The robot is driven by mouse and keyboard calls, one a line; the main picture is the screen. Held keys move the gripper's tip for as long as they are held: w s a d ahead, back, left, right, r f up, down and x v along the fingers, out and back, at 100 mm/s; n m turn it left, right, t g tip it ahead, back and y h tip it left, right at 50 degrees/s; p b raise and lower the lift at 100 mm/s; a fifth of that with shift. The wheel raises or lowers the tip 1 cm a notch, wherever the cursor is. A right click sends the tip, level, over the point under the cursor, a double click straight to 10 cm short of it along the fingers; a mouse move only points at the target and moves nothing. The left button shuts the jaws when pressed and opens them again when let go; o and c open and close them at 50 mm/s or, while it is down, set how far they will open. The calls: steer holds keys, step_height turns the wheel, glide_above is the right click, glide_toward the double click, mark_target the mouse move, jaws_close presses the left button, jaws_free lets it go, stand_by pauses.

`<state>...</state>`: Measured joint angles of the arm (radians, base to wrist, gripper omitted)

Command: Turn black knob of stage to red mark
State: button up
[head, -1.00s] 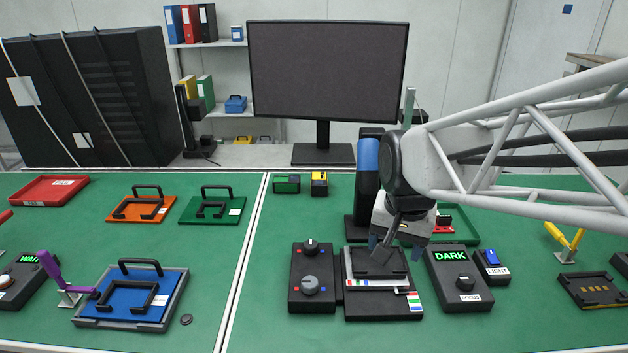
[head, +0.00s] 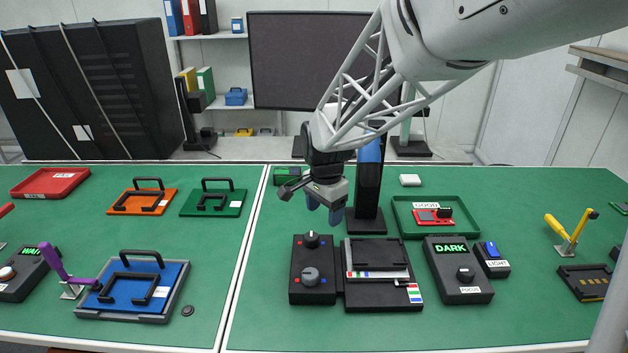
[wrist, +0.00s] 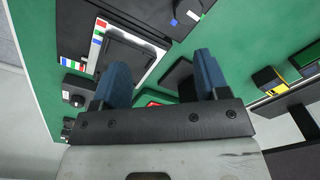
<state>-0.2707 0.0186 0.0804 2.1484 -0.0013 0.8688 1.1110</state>
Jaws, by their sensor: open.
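The stage (head: 382,290) is a black block with a sliding plate and coloured marks, at the front centre in the head view. The black box (head: 296,262) on its left side carries a black knob (head: 311,240) at the back and a larger grey knob (head: 311,276) in front. Small red and blue marks lie around the knobs; the black knob's exact pointing is too small to tell. My gripper (head: 324,209) hangs above and behind the black knob, apart from it. In the wrist view its two blue fingers (wrist: 162,68) are spread with nothing between them.
A microscope-like black column (head: 369,190) with a blue part stands behind the stage, close to my gripper. Right of the stage are a box (head: 458,285) reading DARK and a LIGHT switch box (head: 492,262). A green tray (head: 402,222) holds a red device. Green table left of the knob box is clear.

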mark_target(311, 236)
steer(key=shift+m, duration=0.6)
steer(key=w+a+f, duration=0.2)
steer(key=w+a, duration=0.1)
steer(key=shift+a+f, duration=0.1)
steer(key=shift+f, duration=0.25)
steer(key=shift+f, duration=0.1)
steer(key=shift+f, duration=3.8)
steer(key=c, duration=0.9)
